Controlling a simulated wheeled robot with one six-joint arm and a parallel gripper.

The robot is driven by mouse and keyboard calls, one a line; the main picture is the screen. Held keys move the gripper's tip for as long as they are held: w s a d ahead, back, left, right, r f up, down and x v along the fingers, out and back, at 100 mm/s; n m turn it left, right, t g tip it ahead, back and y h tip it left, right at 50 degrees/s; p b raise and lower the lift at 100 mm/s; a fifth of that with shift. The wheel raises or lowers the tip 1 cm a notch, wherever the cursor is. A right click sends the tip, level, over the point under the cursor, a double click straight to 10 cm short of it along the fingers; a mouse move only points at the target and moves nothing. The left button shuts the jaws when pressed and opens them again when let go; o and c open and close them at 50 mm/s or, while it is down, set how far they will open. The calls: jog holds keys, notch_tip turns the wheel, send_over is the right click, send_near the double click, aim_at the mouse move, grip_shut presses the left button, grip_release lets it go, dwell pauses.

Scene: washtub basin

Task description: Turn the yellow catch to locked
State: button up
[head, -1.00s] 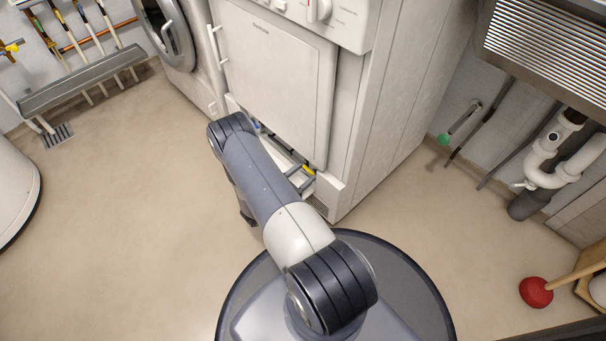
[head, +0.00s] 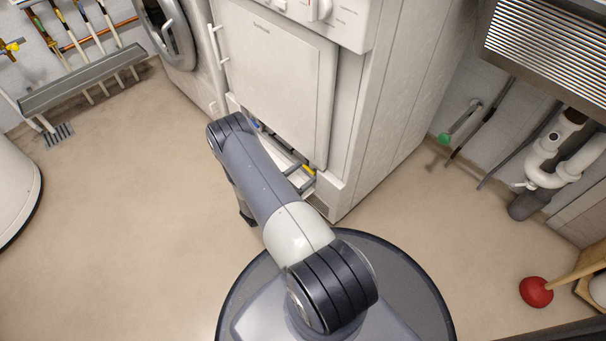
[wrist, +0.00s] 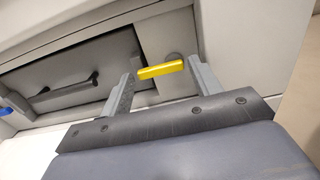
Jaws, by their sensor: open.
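The yellow catch (wrist: 160,70) is a short bar at the bottom of the white machine, beside a grey recessed panel. In the wrist view it lies nearly level, slightly tilted, between the two fingertips of my gripper (wrist: 165,72). The gripper is open; the left fingertip is close to the catch's left end and the right one close to its right end. I cannot tell whether either finger touches it.
The grey panel (wrist: 75,75) has a dark handle, with a blue catch (wrist: 15,103) at its far left. The white machine (head: 275,70) stands beside a washer (head: 175,40). Open floor lies to the left. A red plunger (head: 536,291) and drain pipes (head: 550,160) are at the right.

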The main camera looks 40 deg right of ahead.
jog(key=a+p, duration=0.2)
jog(key=a, duration=0.8)
jog(key=shift+s+a+p, duration=0.3)
jog(key=shift+s+p, duration=0.05)
jog(key=shift+s, duration=0.1)
jog(key=d+b, duration=0.1)
jog(key=d, duration=0.2)
jog(key=d+b, duration=0.1)
jog(key=d, duration=0.3)
jog(key=d+b, duration=0.1)
jog(key=d, duration=0.3)
jog(key=shift+w, duration=0.4)
jog(key=shift+a, duration=0.1)
